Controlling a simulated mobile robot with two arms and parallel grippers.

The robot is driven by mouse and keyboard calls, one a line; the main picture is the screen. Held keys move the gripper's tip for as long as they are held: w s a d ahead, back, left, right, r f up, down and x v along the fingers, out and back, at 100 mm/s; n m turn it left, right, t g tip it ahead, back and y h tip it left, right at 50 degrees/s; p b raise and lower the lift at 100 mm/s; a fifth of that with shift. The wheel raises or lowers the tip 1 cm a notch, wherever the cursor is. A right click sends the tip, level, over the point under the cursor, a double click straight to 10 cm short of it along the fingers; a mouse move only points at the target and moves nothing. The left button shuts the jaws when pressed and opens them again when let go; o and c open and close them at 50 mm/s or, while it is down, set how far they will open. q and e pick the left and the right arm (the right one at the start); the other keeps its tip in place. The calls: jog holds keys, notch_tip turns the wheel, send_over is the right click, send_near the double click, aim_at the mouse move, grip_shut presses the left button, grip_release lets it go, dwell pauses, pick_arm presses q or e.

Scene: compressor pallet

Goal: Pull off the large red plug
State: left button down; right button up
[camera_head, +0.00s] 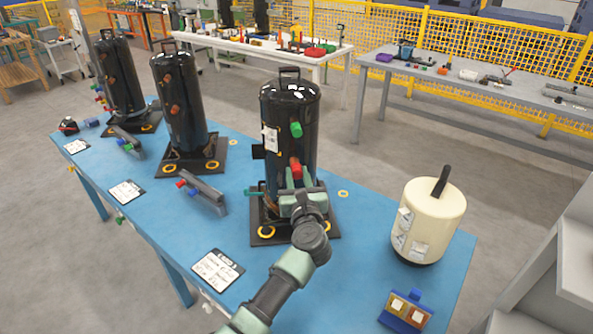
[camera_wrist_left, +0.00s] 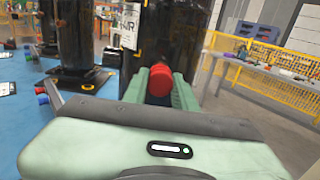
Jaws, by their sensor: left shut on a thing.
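The large red plug (camera_head: 295,167) sits on the lower front of the nearest black compressor (camera_head: 290,105). In the left wrist view the plug (camera_wrist_left: 160,80) shows as a red cylinder between the two green fingers, against the dark compressor body (camera_wrist_left: 168,45). My left gripper (camera_head: 296,178) is shut on the red plug. Whether the plug is still seated on its port is hidden by the fingers. A green plug (camera_head: 296,129) sits higher on the same compressor. My right gripper is not in view.
Two more black compressors (camera_head: 180,105) (camera_head: 121,75) stand to the left on the blue table (camera_head: 335,277). A cream tank (camera_head: 428,222) and a blue box (camera_head: 406,311) stand on the right. Grey handled tools (camera_head: 203,193) and paper cards (camera_head: 217,270) lie along the front edge.

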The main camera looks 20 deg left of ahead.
pick_arm(q)
jog(key=shift+s+d, duration=0.1)
dwell(0.3)
jog(key=shift+f, duration=0.2)
jog(key=shift+s+d+r+p, duration=0.15)
jog(key=shift+s+d, duration=0.05)
jog(key=shift+s, duration=0.25)
jog(key=shift+s+d+r+p, duration=0.1)
jog(key=shift+s+d+p, duration=0.1)
jog(key=shift+s, duration=0.2)
jog(key=shift+p+v, duration=0.35)
jog(key=shift+v, duration=1.6)
